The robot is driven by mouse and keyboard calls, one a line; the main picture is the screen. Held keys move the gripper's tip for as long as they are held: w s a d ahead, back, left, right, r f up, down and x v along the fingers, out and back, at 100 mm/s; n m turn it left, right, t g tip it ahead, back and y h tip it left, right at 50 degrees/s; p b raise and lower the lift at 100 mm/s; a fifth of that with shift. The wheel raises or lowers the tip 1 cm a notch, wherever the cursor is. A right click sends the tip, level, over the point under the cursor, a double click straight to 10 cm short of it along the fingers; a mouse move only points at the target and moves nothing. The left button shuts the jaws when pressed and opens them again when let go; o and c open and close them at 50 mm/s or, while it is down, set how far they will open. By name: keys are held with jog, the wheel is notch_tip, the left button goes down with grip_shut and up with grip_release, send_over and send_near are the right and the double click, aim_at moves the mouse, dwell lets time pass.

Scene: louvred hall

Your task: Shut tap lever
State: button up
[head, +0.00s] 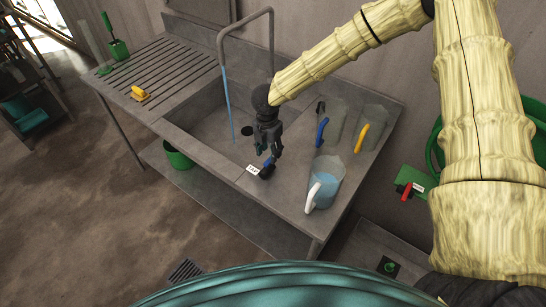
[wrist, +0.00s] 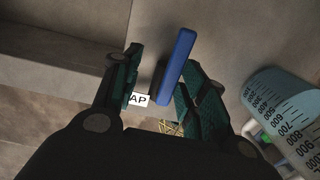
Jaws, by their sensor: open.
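The blue tap lever (wrist: 178,66) shows in the wrist view beside a white label (wrist: 138,100) of which "AP" is readable. In the head view the lever (head: 267,161) is mostly hidden by my gripper (head: 266,168) at the sink's front edge. My gripper is open. In the wrist view its two fingers (wrist: 160,85) stand on either side of the lever, which lies closer to the right finger; contact cannot be told. The grey tap spout (head: 246,22) arches over the sink (head: 205,128), and a blue stream of water (head: 228,105) falls from it.
A jug of blue water with a white handle (head: 325,183) stands right of my gripper. Two clear jugs, one blue-handled (head: 333,122) and one yellow-handled (head: 372,129), stand behind it. A yellow object (head: 139,93) lies on the drainboard (head: 150,66). A green bucket (head: 178,157) sits below.

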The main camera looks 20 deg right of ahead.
jog(key=shift+d, duration=0.2)
jog(key=shift+y, duration=0.3)
jog(key=d, duration=0.1)
jog(key=d+f, duration=0.2)
jog(key=d, duration=0.1)
jog(key=shift+a+f+b, duration=0.15)
jog(key=shift+f+b, duration=0.05)
jog(key=shift+b, duration=0.1)
jog(key=shift+a, duration=1.05)
jog(key=shift+c, duration=1.2)
jog(key=shift+a+r, duration=0.2)
jog(key=shift+a, duration=0.1)
grip_shut()
jog(key=shift+w+d+f, duration=0.1)
jog(key=shift+w+d, duration=0.05)
jog(key=shift+d, duration=0.65)
jog(key=shift+a, duration=0.15)
